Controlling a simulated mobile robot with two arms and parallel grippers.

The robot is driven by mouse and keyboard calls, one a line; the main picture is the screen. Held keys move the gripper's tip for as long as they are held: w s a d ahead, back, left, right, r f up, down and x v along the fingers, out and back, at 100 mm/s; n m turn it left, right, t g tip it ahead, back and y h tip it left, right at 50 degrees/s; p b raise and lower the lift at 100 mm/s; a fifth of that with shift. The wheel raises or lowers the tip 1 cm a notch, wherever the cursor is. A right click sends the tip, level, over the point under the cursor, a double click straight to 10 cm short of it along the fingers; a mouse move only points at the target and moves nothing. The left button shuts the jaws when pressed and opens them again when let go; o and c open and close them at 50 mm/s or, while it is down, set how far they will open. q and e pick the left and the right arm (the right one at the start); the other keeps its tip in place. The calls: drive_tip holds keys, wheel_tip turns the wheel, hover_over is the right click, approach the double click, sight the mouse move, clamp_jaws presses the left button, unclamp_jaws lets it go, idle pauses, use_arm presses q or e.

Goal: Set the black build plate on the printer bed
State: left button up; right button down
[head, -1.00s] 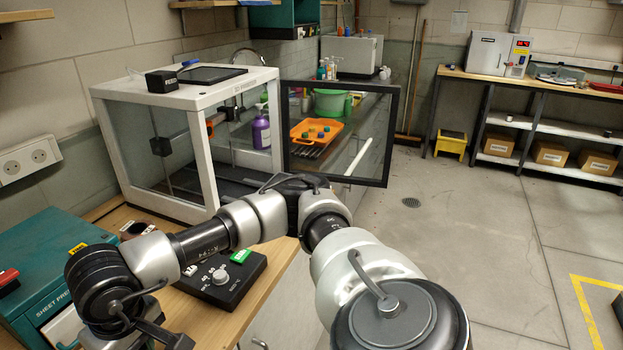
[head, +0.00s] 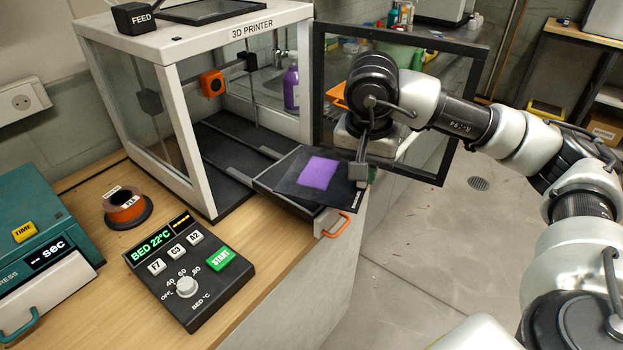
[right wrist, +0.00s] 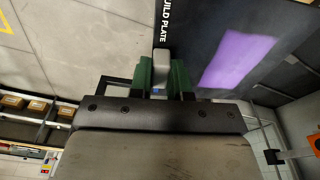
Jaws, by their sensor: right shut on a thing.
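The black build plate (head: 290,184), with a purple rectangle (head: 319,173) on top, is over the front of the dark printer bed (head: 265,181). The bed sticks out of the printer's open front and has an orange handle (head: 337,225). The plate overlaps the bed and looks turned against it; I cannot tell whether they touch. My right gripper (head: 364,172) is shut on the plate's right edge. In the right wrist view, its green fingers (right wrist: 161,72) grip a tab beside the lettering of the plate (right wrist: 200,30). My left gripper is not in view.
The white 3D printer (head: 253,31) has its glass door (head: 464,112) swung open to the right, behind my right arm. A control box (head: 190,265) reading BED 22°C, a spool (head: 125,207) and a teal press (head: 30,235) stand left of the bed.

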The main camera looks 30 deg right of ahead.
sight(331, 156)
drive_tip(key=w+f+m, duration=0.1)
drive_tip(key=w, duration=0.2)
drive_tip(key=w+f+m+p, duration=0.1)
drive_tip(key=w, duration=0.2)
drive_tip(key=w+f+m, duration=0.1)
drive_tip(key=w+f, duration=0.1)
drive_tip(key=w, duration=0.1)
drive_tip(key=shift+w+a+p, duration=0.15)
drive_tip(key=shift+a+p, duration=0.05)
drive_tip(key=shift+p, duration=0.15)
drive_tip(key=shift+w+f, duration=0.15)
drive_tip(key=shift+f, duration=0.15)
wheel_tip(331, 156, down, 3)
drive_tip(key=shift+f+p, duration=0.15)
drive_tip(key=shift+p, duration=0.25)
drive_tip(key=shift+f, duration=0.25)
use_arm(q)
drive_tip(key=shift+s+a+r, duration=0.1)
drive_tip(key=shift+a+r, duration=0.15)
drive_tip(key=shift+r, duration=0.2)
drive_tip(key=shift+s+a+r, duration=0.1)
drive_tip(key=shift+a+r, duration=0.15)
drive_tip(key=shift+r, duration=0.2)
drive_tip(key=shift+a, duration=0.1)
